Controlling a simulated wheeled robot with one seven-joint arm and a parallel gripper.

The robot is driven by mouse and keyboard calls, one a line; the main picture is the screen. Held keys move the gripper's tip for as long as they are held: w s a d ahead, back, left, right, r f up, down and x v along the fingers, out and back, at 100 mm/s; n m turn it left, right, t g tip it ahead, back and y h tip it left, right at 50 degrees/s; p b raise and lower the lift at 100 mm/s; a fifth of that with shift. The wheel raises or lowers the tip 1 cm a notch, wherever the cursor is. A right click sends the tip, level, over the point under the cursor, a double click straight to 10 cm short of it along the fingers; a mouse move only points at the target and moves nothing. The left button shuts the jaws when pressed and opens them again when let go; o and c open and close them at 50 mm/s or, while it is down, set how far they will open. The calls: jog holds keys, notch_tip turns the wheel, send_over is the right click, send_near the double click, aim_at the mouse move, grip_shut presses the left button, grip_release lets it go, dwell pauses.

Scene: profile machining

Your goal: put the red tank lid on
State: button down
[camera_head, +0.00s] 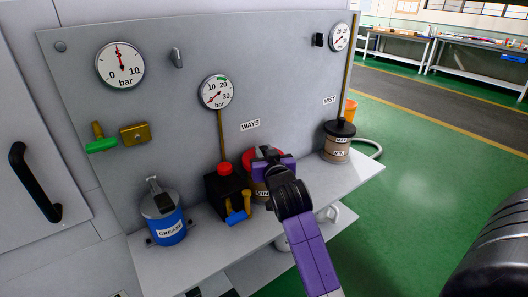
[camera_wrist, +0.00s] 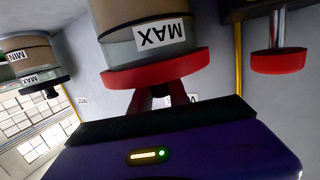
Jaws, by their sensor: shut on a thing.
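The red tank lid (camera_head: 255,157) is at the top of the WAYS tank (camera_head: 259,189), behind my gripper in the head view. In the wrist view, which looks upside down, the lid (camera_wrist: 150,72) is a broad red disc against the rim of the clear tank (camera_wrist: 139,42) marked MAX. The disc looks slightly tilted to the rim; I cannot tell whether it is fully seated. My gripper (camera_head: 266,157) is shut on the lid from above. Its fingertips (camera_wrist: 158,97) show dimly in the wrist view, where the grip is partly shadowed.
A black pump box with a red cap (camera_head: 224,168) stands close left of the tank, its cap also in the wrist view (camera_wrist: 279,62). A blue grease pot (camera_head: 167,226) is further left. The black-lidded MIST tank (camera_head: 338,142) is to the right. A gauge pipe (camera_head: 221,135) rises behind.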

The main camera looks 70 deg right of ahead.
jog(key=shift+f, duration=0.15)
jog(key=c, duration=1.2)
grip_release()
jog(key=shift+o, duration=0.2)
jog(key=b+v, duration=0.1)
jog(key=v, duration=0.6)
jog(key=shift+s+a, duration=0.25)
jog(key=shift+a, duration=0.05)
